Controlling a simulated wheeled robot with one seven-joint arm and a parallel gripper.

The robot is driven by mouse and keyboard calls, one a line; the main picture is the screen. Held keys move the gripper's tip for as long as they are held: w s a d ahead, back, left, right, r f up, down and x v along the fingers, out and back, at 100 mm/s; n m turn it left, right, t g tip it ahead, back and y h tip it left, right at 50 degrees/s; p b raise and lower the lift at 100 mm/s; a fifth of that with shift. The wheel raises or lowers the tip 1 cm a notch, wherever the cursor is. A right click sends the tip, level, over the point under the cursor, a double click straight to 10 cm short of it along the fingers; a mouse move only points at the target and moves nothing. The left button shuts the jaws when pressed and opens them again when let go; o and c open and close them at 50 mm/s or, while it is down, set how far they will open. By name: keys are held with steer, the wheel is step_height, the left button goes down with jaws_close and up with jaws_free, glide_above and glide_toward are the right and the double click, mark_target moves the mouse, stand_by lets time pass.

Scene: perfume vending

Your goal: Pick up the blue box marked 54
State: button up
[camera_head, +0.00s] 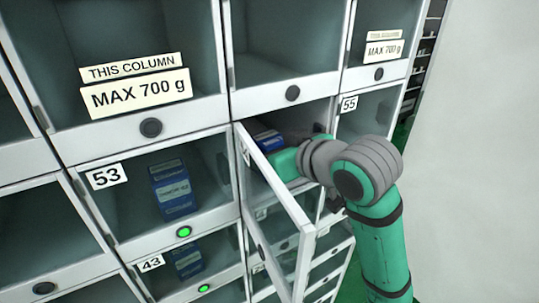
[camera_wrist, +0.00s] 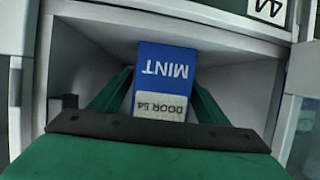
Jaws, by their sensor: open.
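The blue box (camera_wrist: 163,68) stands in an open compartment, with "MINT" and "DOOR 54" printed on it, upside down in the wrist view. In the head view only part of this blue box (camera_head: 266,138) shows, beyond my gripper. My gripper (camera_wrist: 160,90) is open, with one green finger on each side of the box. I cannot tell whether the fingers touch it. In the head view my gripper (camera_head: 284,163) reaches into the compartment, its fingertips hidden.
The compartment's glass door (camera_head: 283,205) is swung open toward the front, left of my arm. Compartment 53 (camera_head: 107,178) holds another blue box (camera_head: 173,188), behind a closed door. Compartment 43 below also holds a blue box (camera_head: 187,260). Compartment walls (camera_wrist: 75,68) enclose my fingers.

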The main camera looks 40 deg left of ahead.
mark_target(264, 134)
steer(key=shift+x, duration=0.8)
steer(key=c, duration=1.2)
steer(key=shift+r, duration=0.8)
step_height(264, 134, up, 2)
steer(key=shift+r, duration=0.15)
steer(key=shift+s+d, duration=0.95)
steer(key=shift+d, duration=1.95)
steer(key=shift+s+d, duration=0.95)
steer(key=shift+d, duration=1.9)
steer(key=shift+s+d, duration=0.95)
steer(key=shift+d, duration=1.95)
